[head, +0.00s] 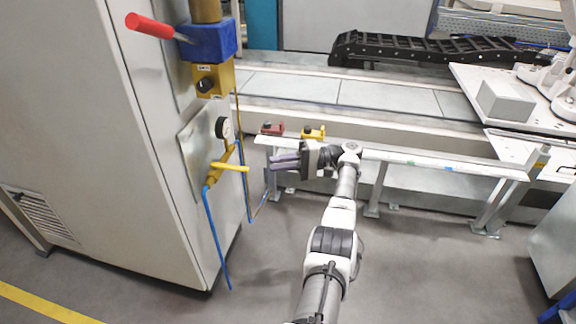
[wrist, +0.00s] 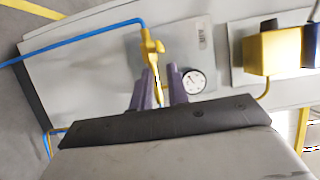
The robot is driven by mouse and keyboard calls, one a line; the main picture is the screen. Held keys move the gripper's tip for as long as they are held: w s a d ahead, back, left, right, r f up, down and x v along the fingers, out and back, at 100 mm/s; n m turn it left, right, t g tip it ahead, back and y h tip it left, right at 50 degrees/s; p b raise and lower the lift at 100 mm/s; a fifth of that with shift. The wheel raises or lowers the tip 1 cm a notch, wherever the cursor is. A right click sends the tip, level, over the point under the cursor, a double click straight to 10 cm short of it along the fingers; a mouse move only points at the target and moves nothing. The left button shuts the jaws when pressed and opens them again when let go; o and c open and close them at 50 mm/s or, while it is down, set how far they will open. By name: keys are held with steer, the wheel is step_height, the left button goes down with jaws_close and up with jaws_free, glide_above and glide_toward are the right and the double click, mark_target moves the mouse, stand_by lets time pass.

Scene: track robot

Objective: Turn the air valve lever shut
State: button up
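The yellow air valve lever (head: 236,167) is on the front panel of the grey cabinet. In the head view it sticks out sideways to the right from the yellow valve body (head: 213,176), below a round gauge. In the wrist view the lever (wrist: 154,62) points toward the camera, and its near part is partly hidden by the fingers. My gripper (head: 273,161) is to the right of the lever's end, with a small gap in the head view. Its purple fingers (wrist: 162,85) are apart, with nothing clearly held between them.
The gauge (wrist: 193,82) is close beside the fingers. A blue hose (head: 217,240) hangs below the valve. A metal rail (head: 440,166) stands behind my arm.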

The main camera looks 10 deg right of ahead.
steer(key=shift+d+b, duration=0.9)
steer(key=shift+d, duration=0.3)
steer(key=shift+s, duration=0.15)
